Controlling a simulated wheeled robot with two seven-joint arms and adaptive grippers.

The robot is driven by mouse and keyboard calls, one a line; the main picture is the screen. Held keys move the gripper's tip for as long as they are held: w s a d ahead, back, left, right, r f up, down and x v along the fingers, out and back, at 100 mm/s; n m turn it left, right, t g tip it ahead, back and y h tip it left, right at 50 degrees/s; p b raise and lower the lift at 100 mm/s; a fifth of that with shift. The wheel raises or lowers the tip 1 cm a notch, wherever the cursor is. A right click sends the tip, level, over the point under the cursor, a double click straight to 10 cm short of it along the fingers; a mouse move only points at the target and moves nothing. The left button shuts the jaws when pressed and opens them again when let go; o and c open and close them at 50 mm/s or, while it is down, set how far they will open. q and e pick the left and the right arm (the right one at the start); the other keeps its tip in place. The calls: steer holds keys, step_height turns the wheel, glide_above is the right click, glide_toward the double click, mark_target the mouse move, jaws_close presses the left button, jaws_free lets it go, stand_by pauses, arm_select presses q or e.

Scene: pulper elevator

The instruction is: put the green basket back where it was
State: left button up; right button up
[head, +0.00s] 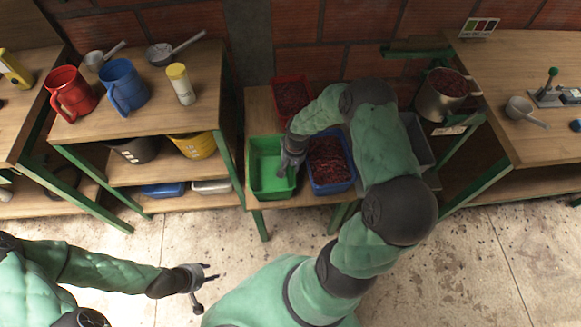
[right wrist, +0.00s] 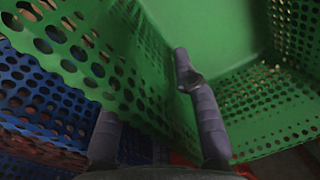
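The green basket (head: 267,186) stands on the low wooden table, left of the blue basket. In the head view my right gripper (head: 291,160) is at its right wall, partly hiding it. In the right wrist view the green basket (right wrist: 120,70) fills much of the picture. The fingers of my right gripper (right wrist: 148,85) stand apart on either side of its perforated wall: one inside, the other passing behind the wall, its tip hidden. I see no clear clamping. My left gripper (head: 207,286) is open and empty above the floor, away from the tables.
The blue basket (head: 349,186) with red fruit stands close on the right; it also shows in the right wrist view (right wrist: 40,95). A red basket (head: 292,80) with fruit stands behind. A grey container (head: 420,140) is further right. The left shelf table (head: 150,120) adjoins closely.

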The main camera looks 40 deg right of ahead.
step_height(320, 180, up, 12)
steer(key=d+p, duration=0.1)
steer(key=p, duration=0.3)
steer(key=shift+s+f+p, duration=0.25)
steer(key=shift+s+p, duration=0.05)
